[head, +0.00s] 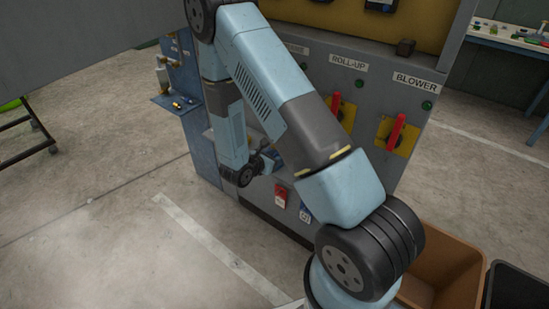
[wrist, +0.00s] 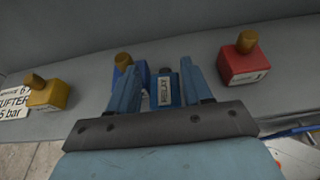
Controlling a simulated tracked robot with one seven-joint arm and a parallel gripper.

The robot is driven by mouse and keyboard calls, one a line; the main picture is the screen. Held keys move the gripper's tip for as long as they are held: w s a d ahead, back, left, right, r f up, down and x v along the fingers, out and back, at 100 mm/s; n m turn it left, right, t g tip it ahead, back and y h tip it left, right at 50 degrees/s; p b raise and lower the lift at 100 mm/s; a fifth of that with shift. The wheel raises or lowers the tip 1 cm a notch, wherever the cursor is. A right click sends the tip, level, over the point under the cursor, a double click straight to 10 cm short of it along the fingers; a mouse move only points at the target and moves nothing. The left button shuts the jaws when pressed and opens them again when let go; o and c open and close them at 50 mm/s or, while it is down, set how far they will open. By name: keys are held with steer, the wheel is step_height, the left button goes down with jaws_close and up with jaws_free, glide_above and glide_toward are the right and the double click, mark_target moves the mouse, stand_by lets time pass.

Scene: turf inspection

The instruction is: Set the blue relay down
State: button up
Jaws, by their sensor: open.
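The blue relay (wrist: 166,88), with a white RELAY label and a dark top, stands on a grey surface in the wrist view. My gripper (wrist: 160,68) is open, with one finger on each side of the relay. A gap shows on the relay's left side; on the right the finger looks close, and I cannot tell if it touches.
Another blue block (wrist: 119,76) with a brass knob is partly behind my left finger. A yellow block (wrist: 48,95) stands left, a red block (wrist: 241,67) right. The head view shows a grey cabinet (head: 388,60) with red handles and a brown bin (head: 450,255).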

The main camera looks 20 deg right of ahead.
steer(key=shift+a+f, duration=0.2)
steer(key=shift+f, duration=0.15)
